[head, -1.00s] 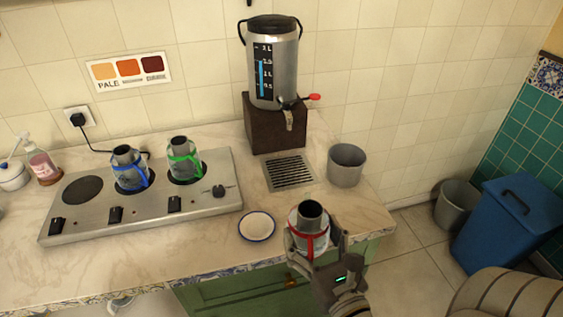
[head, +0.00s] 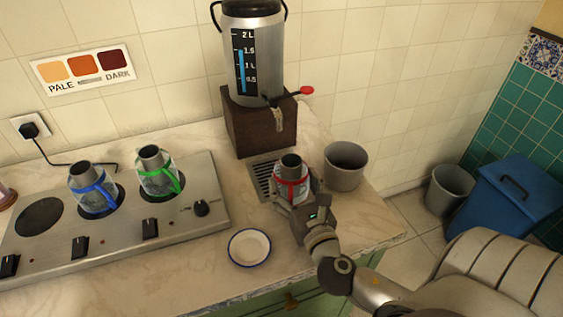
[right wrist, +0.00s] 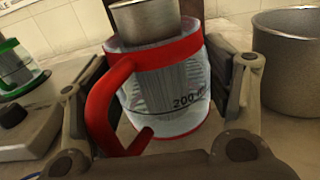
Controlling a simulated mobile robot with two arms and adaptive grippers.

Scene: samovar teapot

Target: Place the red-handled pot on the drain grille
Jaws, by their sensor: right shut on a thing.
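The red-handled pot (head: 291,180) is a clear pot with a red band and handle and a grey metal neck. My right gripper (head: 296,199) is shut on it, over the front of the drain grille (head: 262,180). In the right wrist view the pot (right wrist: 175,92) stands upright between the two fingers (right wrist: 160,110), its red handle towards the camera at left. The slotted grille is partly hidden behind the pot. I cannot tell whether the pot's base touches it. My left gripper is out of view.
The samovar (head: 254,55) stands on a brown block (head: 258,125) behind the grille, its red-levered tap above. A grey bin (head: 345,166) stands close right of the pot. A white saucer (head: 249,247) lies in front. Blue-handled (head: 93,188) and green-handled (head: 158,172) pots stand on the hob (head: 120,240).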

